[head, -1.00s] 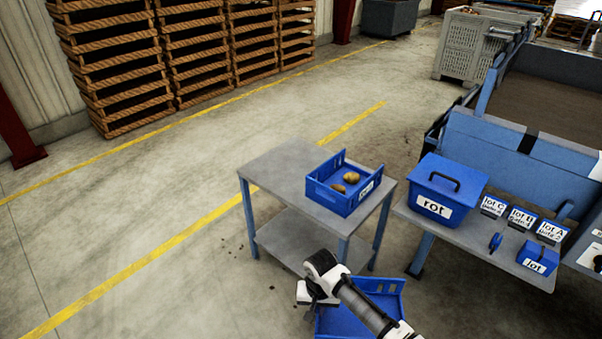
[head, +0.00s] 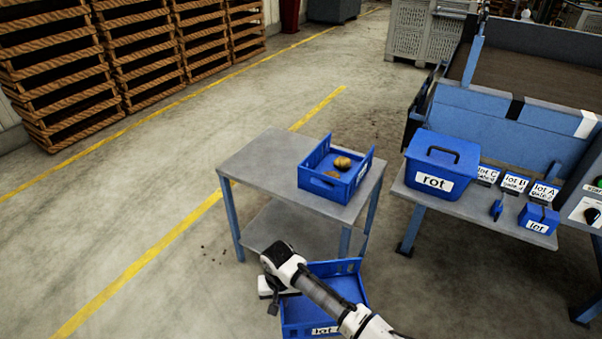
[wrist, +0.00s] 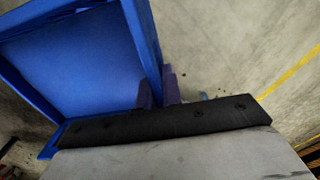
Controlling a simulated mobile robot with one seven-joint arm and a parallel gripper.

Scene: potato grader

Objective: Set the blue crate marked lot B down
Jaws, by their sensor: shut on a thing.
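My gripper is shut on the side wall of a blue crate (head: 338,268), low in the head view in front of the grey two-shelf table. The crate's front label shows "lot", but its letter is hidden by my arm. The crate looks empty where its inside shows. In the wrist view the crate (wrist: 80,65) fills the left, with the fingers (wrist: 157,92) on its near wall. The fingertips are hidden in the head view. I cannot tell whether the crate touches the floor.
The grey table (head: 255,160) bears another blue crate (head: 325,187) holding potatoes; bare top lies left of it. Its lower shelf (head: 300,232) looks clear. At right a bench (head: 475,218) carries a lidded "rot" box (head: 440,160), lot cards and a small blue box. Open floor lies left.

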